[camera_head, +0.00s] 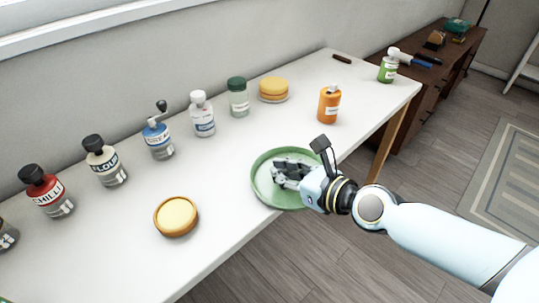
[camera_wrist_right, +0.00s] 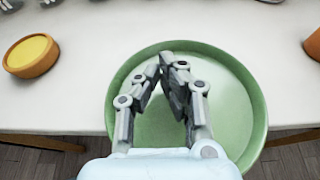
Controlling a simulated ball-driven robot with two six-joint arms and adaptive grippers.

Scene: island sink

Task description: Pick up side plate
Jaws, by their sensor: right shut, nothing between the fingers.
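The side plate (camera_head: 264,194) is a round green plate with a raised rim and a paler middle. It lies at the front edge of the white table in the head view. In the right wrist view the plate (camera_wrist_right: 235,110) fills the middle and reaches past the table's front edge. My right gripper (camera_head: 278,172) is over the plate, its fingers covering part of it. In the right wrist view its fingertips (camera_wrist_right: 167,62) are together near the far rim, with nothing between them. I cannot tell whether they touch the plate. My left gripper is not in view.
On the white table (camera_head: 120,235), a yellow-topped round dish (camera_head: 176,215) lies left of the plate. Several bottles, including an orange one (camera_head: 328,106), and a stack of yellow discs (camera_head: 273,88) stand behind. A brown cabinet (camera_head: 440,70) stands beyond the right end.

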